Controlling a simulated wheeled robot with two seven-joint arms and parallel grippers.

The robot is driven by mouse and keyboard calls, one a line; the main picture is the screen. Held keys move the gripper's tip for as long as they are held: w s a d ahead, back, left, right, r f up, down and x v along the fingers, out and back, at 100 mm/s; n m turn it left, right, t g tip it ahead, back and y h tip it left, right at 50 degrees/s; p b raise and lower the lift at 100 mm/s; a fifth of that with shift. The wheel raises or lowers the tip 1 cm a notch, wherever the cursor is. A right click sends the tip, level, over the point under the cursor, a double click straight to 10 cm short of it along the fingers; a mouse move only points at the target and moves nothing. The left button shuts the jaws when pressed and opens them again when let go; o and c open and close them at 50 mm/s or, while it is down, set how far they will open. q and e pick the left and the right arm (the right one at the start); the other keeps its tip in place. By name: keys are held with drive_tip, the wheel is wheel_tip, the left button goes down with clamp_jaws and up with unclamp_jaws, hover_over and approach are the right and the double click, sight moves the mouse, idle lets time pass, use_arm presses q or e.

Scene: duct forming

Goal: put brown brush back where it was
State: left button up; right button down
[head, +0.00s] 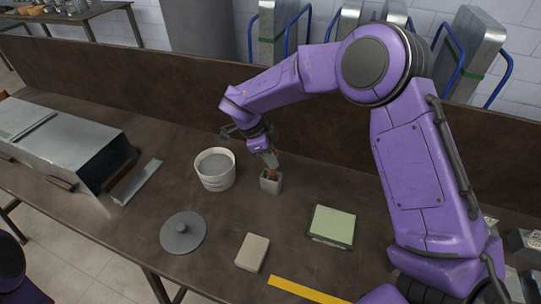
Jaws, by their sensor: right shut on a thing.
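The brown brush (272,173) is upright, with its lower part inside a small grey square holder (271,184) on the bench. My right gripper (268,160) is above the holder and shut on the upper part of the brush. The brush's lower end is hidden by the holder walls. Whether it touches the bottom cannot be seen. My left gripper is not in view; only a bit of my left arm shows at the lower left edge.
A white tub (215,182) stands just left of the holder. A round grey lid (183,233), a beige block (252,252), a green pad (332,226) and a yellow strip (306,291) lie in front. A metal duct (62,138) is at left. A raised back board (150,85) runs behind.

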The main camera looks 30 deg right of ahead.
drive_tip(key=shift+s, duration=0.25)
drive_tip(key=c, duration=1)
unclamp_jaws()
drive_tip(key=shift+w+f, duration=0.1)
drive_tip(key=b+v, duration=0.1)
drive_tip(key=v, duration=1.1)
drive_tip(key=shift+a+r, duration=0.1)
drive_tip(key=shift+r, duration=0.15)
